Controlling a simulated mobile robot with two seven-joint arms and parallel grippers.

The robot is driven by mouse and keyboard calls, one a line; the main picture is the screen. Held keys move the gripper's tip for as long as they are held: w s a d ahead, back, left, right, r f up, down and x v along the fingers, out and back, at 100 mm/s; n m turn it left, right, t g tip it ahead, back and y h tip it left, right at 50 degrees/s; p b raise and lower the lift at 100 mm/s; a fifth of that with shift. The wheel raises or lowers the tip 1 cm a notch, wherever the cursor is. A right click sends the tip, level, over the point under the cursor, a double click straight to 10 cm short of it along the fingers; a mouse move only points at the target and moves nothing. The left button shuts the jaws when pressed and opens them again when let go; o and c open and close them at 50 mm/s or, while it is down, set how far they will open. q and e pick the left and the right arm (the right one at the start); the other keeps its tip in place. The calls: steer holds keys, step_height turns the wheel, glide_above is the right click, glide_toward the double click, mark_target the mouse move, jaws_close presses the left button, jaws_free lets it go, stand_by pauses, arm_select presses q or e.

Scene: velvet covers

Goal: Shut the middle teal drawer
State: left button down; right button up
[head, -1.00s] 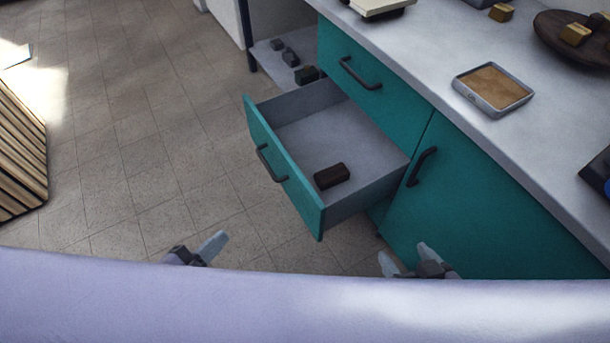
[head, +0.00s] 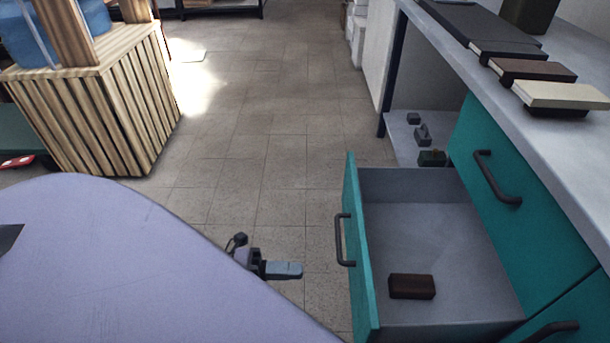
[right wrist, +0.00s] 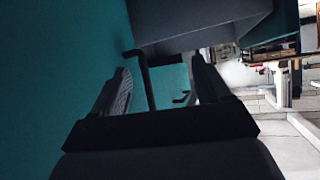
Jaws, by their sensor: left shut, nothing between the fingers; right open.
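The middle teal drawer (head: 359,245) stands pulled out below a shut top drawer in the head view. Its dark handle (head: 343,240) faces left, and a dark brown block (head: 411,286) lies inside. My left gripper (head: 300,270) is shut and empty, left of the drawer front and apart from it. My right gripper (right wrist: 160,66) is open in the right wrist view, close beside a teal panel (right wrist: 55,80). A dark handle (right wrist: 146,78) shows between its fingers; I cannot tell whether they touch it. The right gripper is outside the head view.
The grey worktop (head: 590,140) runs along the right with book-like items on it. A low shelf (head: 400,130) with small objects is behind the drawer. A slatted wooden crate (head: 100,120) stands at the left. The tiled floor (head: 260,150) between is clear.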

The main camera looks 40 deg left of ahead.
arm_select(q)
steer(key=b, duration=0.2)
glide_toward(362, 272)
steer(key=x, duration=0.5)
steer(key=shift+w+d+r, duration=0.1)
steer(key=shift+d+r, duration=0.05)
steer(key=shift+w+d, duration=0.45)
steer(key=shift+d, duration=0.15)
arm_select(e)
steer(key=shift+w+a+r, duration=0.1)
steer(key=shift+w+a, duration=0.1)
steer(key=shift+a, duration=0.3)
arm_select(q)
steer(key=shift+d, duration=0.1)
